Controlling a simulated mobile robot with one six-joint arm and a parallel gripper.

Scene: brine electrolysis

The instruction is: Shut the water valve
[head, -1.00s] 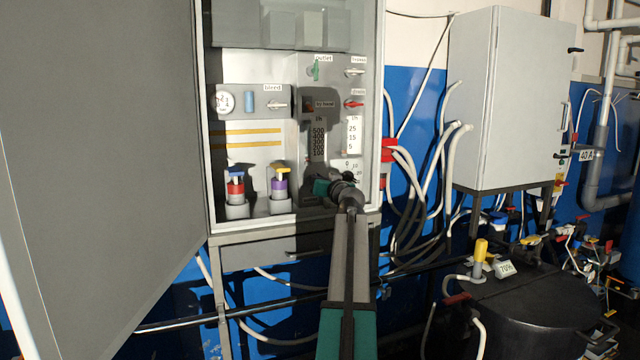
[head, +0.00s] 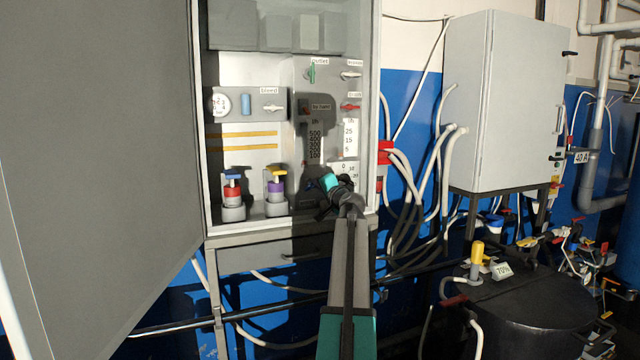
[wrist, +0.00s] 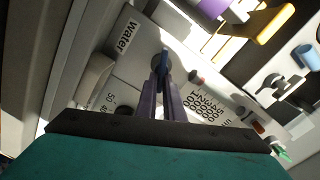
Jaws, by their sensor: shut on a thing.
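The water valve's blue handle (wrist: 165,61) shows in the wrist view next to a "water" label (wrist: 127,37) on the grey panel. My gripper (wrist: 163,75) is shut on this handle, its two dark fingers close together around it. In the head view, my gripper (head: 322,186) is at the lower right of the open cabinet, in front of the panel. There my wrist hides most of the valve, and its exact angle is hard to tell.
The open cabinet (head: 211,239) also holds a red-and-blue bottle (head: 232,191), a purple bottle with a yellow top (head: 277,190), a bleed valve (head: 274,108) and a red lever (head: 350,107). The big grey door (head: 95,150) stands open on the left.

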